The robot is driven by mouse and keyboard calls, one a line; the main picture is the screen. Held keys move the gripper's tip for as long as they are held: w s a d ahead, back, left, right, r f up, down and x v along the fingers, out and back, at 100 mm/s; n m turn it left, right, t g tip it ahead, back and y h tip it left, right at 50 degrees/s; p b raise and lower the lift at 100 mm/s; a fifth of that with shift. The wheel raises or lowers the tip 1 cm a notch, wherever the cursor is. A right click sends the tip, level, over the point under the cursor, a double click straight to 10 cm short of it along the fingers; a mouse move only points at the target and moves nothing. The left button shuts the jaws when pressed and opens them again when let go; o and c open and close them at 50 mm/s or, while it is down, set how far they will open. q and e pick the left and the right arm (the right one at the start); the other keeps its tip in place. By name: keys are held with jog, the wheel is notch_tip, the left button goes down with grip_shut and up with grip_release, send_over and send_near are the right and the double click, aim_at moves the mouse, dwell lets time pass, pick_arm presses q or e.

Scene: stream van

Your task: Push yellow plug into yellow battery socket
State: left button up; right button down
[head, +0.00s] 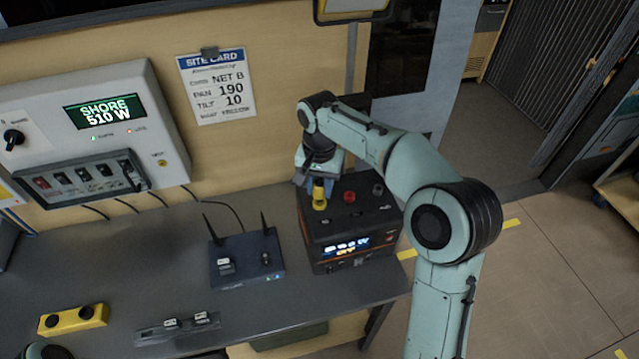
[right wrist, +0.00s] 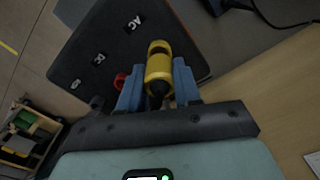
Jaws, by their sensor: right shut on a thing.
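The black battery box (head: 325,238) stands on the right end of the grey desk, its lit display facing front. My right gripper (head: 319,186) reaches down over the left of its top, its blue fingers shut on the yellow plug (head: 319,201). In the right wrist view the yellow plug (right wrist: 159,68) lies between the two fingers (right wrist: 158,88), over the battery top (right wrist: 95,60). The yellow socket cannot be told apart from the plug, and how deep the plug sits cannot be told. A red socket (head: 350,197) and a dark socket (head: 378,190) are beside it. My left gripper is not in view.
A blue router (head: 245,262) with two antennas stands left of the battery. A yellow button box (head: 73,319) and a grey strip (head: 178,328) lie near the desk's front. A shore power panel (head: 105,140) hangs on the wall. The floor at right is largely open.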

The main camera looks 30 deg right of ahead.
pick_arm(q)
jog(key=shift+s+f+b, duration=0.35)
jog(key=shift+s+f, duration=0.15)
pick_arm(e)
jog(key=shift+f, duration=1.1)
jog(key=c, duration=0.7)
grip_release()
notch_tip(320, 180, up, 12)
jog(key=shift+w+f+p, duration=0.1)
jog(key=shift+p, duration=1.05)
jog(key=shift+r, duration=0.65)
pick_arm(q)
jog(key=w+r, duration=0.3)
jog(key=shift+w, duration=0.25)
pick_arm(e)
jog(key=shift+s+r, duration=0.2)
jog(key=shift+f, duration=0.1)
